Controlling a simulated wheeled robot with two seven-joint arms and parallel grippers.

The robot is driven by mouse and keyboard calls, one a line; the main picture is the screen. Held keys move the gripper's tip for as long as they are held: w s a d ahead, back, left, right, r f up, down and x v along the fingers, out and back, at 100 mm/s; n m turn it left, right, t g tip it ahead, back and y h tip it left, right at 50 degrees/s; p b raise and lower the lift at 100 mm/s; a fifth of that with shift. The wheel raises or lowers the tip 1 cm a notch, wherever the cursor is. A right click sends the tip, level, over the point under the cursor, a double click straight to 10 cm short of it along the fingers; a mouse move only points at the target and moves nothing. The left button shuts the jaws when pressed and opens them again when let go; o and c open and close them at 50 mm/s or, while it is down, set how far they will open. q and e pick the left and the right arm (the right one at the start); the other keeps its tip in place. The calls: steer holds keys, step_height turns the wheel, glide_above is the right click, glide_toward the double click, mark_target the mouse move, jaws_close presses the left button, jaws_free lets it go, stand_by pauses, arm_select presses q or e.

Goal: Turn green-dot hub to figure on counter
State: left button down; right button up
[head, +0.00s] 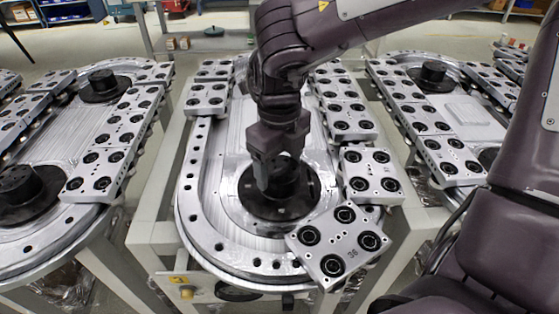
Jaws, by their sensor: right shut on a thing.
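A black hub (300,187) on a dark round base stands at the near end of the middle ring track (207,195). My right gripper (272,180) comes down on the hub from above and is shut on it, partly hiding it. I can see no green dot on this hub or on the others. No counter can be made out. A figure, 36, shows on the near carriage plate (338,243), which sits tilted at the track's near right curve. My left gripper is not in view.
Carriage plates line the right side of the middle track, and another (206,98) sits at its far left. Similar tracks stand on both sides, with black hubs at left (18,187) and right (433,72). The track's near left curve is free of plates.

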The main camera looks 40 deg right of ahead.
steer(key=n, duration=0.3)
steer(key=shift+w+r+n, duration=0.1)
steer(key=shift+n, duration=0.3)
steer(key=n+p, duration=0.1)
steer(key=n, duration=0.9)
steer(key=shift+n+p, duration=0.35)
steer(key=shift+n, duration=1.55)
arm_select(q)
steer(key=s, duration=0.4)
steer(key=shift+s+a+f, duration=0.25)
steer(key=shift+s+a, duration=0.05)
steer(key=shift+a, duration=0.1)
arm_select(e)
steer(key=shift+n, duration=0.3)
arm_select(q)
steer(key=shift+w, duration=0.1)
